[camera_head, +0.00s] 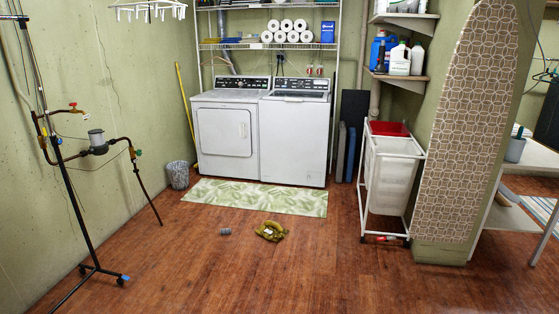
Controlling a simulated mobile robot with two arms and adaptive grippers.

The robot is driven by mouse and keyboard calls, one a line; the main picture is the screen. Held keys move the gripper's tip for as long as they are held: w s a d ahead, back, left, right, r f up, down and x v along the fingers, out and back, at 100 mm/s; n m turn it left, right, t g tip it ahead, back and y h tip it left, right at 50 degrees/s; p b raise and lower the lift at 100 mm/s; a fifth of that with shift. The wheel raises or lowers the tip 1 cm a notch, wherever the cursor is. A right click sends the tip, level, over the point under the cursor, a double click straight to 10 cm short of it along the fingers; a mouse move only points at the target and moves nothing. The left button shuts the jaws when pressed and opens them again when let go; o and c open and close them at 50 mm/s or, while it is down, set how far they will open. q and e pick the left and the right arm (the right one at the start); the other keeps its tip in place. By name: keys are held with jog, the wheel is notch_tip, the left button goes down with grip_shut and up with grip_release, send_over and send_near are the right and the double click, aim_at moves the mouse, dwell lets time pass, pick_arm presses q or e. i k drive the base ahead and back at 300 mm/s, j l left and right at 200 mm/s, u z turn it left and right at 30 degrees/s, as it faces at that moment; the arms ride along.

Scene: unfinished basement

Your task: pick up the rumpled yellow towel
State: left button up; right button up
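The rumpled yellow towel (271,231) lies in a small olive-yellow heap on the wooden floor. Neither of my grippers is in the head view, and nothing touches the towel from above.
A small grey object (225,231) lies left of the towel. The leaf-patterned mat (225,196) lies before the white dryer (226,135) and washer (297,135). A wheeled rack (80,200) stands left; a laundry cart (395,180) and ironing board (473,120) stand right. The near floor is clear.

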aim_at(271, 231)
jog(key=i, duration=1.85)
jog(key=i+l, duration=0.1)
jog(key=i, duration=1.7)
jog(key=j+u, duration=0.05)
jog(key=j, duration=0.05)
